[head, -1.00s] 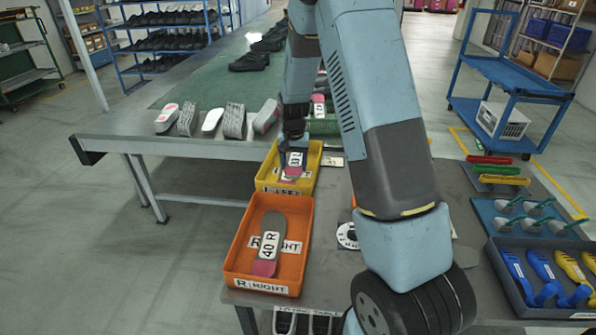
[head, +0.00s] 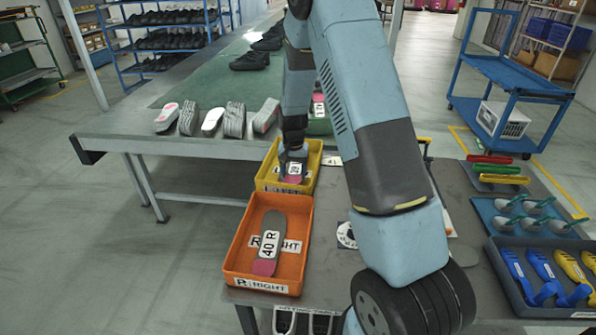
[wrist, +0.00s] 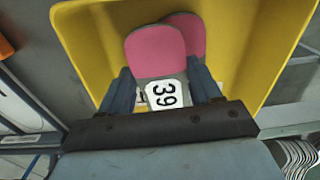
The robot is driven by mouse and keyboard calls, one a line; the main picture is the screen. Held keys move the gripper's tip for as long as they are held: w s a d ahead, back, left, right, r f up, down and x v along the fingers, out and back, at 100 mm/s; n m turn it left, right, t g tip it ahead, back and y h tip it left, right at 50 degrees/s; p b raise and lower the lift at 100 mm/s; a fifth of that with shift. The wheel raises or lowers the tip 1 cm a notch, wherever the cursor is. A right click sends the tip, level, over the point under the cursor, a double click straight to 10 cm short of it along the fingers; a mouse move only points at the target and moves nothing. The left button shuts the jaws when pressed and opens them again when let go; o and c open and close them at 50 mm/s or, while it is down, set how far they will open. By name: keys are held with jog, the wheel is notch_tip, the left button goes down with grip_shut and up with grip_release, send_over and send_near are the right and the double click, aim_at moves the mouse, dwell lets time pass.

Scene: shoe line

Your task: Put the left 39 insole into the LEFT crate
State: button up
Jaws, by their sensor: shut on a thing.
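My gripper (head: 293,158) is shut on a grey insole with a pink end and a white label reading 39 (wrist: 164,94). The held insole is inside the yellow LEFT crate (head: 266,183), seen from above in the wrist view (wrist: 85,45). A second pink-ended insole (wrist: 188,32) lies in that crate, partly hidden behind the held one. I cannot tell whether the held insole touches the crate floor. The orange RIGHT crate (head: 237,258) stands in front and holds an insole marked 40 R (head: 268,244).
The table beside the yellow crate's right is partly behind my arm.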

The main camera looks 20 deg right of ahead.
jog(key=shift+f, duration=0.35)
jog(key=o, duration=1)
jog(key=shift+o, duration=0.2)
jog(key=shift+r, duration=0.15)
